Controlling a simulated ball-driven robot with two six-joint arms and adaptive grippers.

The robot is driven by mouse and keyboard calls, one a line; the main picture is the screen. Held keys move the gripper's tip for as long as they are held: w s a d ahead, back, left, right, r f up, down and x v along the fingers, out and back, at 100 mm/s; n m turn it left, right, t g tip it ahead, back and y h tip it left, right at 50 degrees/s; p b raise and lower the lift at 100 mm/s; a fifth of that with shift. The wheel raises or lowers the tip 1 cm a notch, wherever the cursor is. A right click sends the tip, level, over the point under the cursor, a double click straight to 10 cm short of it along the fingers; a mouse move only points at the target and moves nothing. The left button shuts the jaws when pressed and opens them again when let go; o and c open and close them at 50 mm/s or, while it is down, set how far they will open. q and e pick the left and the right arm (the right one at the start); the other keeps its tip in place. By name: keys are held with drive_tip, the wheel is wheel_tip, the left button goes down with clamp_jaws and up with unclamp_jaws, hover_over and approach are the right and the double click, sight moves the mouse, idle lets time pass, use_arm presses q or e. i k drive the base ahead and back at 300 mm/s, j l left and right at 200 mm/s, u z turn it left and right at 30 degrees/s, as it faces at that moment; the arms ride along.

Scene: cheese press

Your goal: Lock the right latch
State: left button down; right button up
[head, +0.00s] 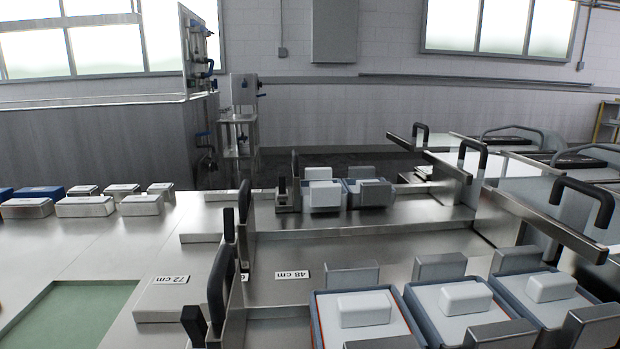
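Black curved handles sit on the steel bars at the right: a front one (592,190), a middle one (474,156) and a far one (420,134). Upright black handles stand on steel plates at the left: a near one (220,284) and a middle one (244,208). Small black upright pieces, a near one (193,326) and a middle one (229,225), stand beside them. I cannot tell which part is the right latch, or whether it is locked. Neither of my grippers shows in the head view.
Blue-grey moulds with white lids, such as the front one (318,329), stand at the lower right between steel blocks. Several small metal-lidded boxes, including one (140,205), line the left table. A green panel (75,318) is set into the table. Open floor lies behind.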

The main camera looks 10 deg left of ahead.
sight(281, 176)
drive_tip(key=i+l+u, duration=0.1)
drive_tip(key=l, duration=0.4)
drive_tip(key=i+l+u, duration=0.1)
drive_tip(key=l, duration=0.4)
drive_tip(key=i+l+u, duration=0.1)
drive_tip(key=l, duration=0.4)
